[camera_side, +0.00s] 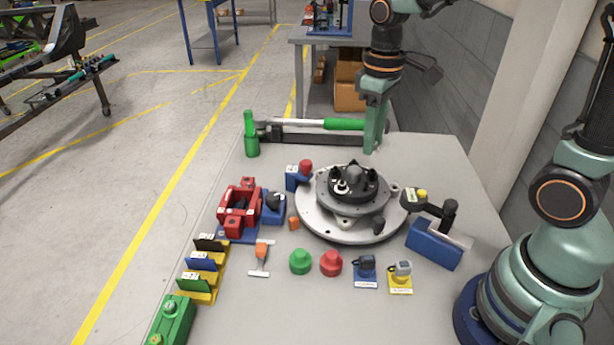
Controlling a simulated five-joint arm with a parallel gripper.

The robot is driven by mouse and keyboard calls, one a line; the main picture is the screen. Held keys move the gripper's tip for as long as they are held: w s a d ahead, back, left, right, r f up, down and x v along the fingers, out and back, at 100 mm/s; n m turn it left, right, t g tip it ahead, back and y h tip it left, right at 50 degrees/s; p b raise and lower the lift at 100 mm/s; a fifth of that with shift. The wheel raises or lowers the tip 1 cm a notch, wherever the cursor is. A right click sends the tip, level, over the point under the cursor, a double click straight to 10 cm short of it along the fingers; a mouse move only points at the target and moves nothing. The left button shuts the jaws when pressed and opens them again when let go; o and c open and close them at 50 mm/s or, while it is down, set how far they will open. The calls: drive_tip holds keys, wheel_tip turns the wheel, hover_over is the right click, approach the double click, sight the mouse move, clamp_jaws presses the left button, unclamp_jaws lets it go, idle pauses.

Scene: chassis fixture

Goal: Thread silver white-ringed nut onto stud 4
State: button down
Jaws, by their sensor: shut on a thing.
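My gripper (373,148) points down in the camera_side view, over the back of the table. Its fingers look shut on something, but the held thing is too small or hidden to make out. The grey round fixture (313,213) stands below and in front of the gripper in the picture, with a raised dark hub (353,174) and several black parts around it. A small white-ringed part (341,187) shows at the hub's front left; whether it is the silver nut is unclear. Stud numbers cannot be read, so I cannot tell which is stud 4.
A red bracket (240,207), green cap (300,261), red cap (331,263) and blue block (433,243) surround the fixture.

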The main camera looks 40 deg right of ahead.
drive_tip(key=shift+f, duration=3.4)
drive_tip(key=n, duration=0.3)
drive_tip(key=shift+n, duration=2)
drive_tip(key=shift+n, duration=1.7)
